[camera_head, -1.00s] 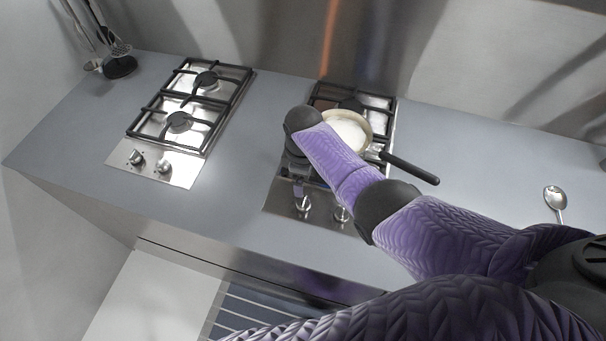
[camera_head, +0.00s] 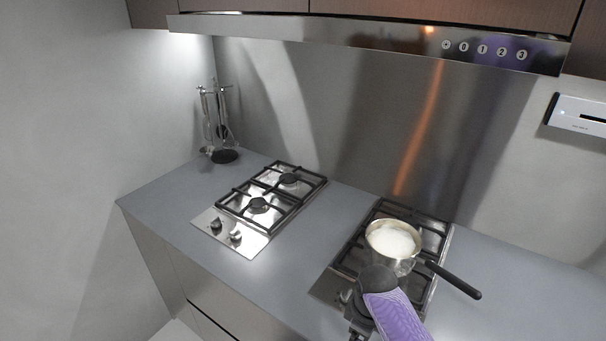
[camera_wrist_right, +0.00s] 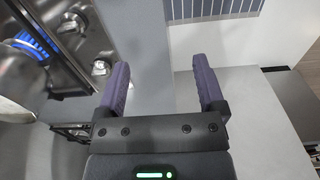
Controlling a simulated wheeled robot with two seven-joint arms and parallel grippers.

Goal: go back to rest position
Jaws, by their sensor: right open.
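My right gripper (camera_head: 358,322) is low in the head view, in front of the right stove, with my purple forearm coming up from the bottom edge. In the right wrist view its two purple fingers (camera_wrist_right: 163,84) stand wide apart with nothing between them. A pot (camera_head: 393,240) with white contents sits on the right stove (camera_head: 328,289), its black handle pointing right and toward the front. The pot's side also shows in the right wrist view (camera_wrist_right: 20,78), apart from the fingers, beside a blue flame. My left gripper is not in view.
A second stove (camera_head: 247,243) stands empty on the left of the grey counter (camera_head: 160,203). Utensils (camera_head: 217,125) hang on a stand at the back left. A range hood (camera_head: 350,38) overhangs the stoves. A striped runner (camera_wrist_right: 212,9) lies on the floor.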

